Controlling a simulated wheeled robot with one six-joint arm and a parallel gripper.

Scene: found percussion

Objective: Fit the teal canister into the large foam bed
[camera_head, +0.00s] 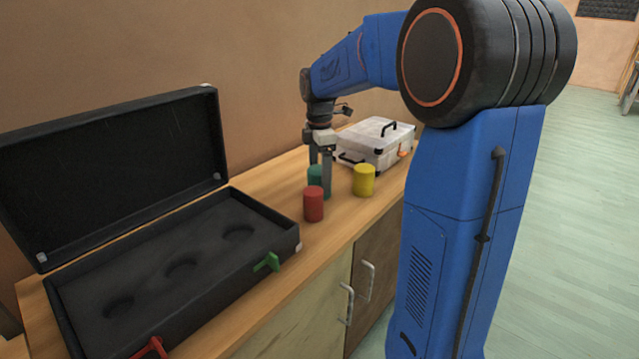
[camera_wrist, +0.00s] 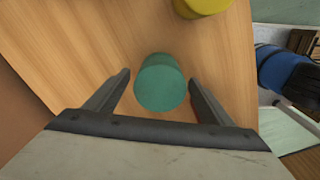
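The teal canister (camera_head: 316,175) stands upright on the wooden counter, partly hidden behind my gripper's finger. My gripper (camera_head: 321,180) points down over it with its fingers open. In the wrist view the teal canister (camera_wrist: 160,83) lies between the two fingertips of my gripper (camera_wrist: 158,85), with a gap on each side. The open black case (camera_head: 170,270) at the left has a dark foam insert with three round beds: one near the front (camera_head: 118,307), one in the middle (camera_head: 181,267) and one at the far end (camera_head: 238,233). All three look empty. I cannot tell which is largest.
A red canister (camera_head: 313,204) stands close in front of the teal one. A yellow canister (camera_head: 363,180) stands to its right. A white case (camera_head: 375,143) sits behind on the counter (camera_head: 335,232). The black case's lid (camera_head: 110,170) stands open at the back.

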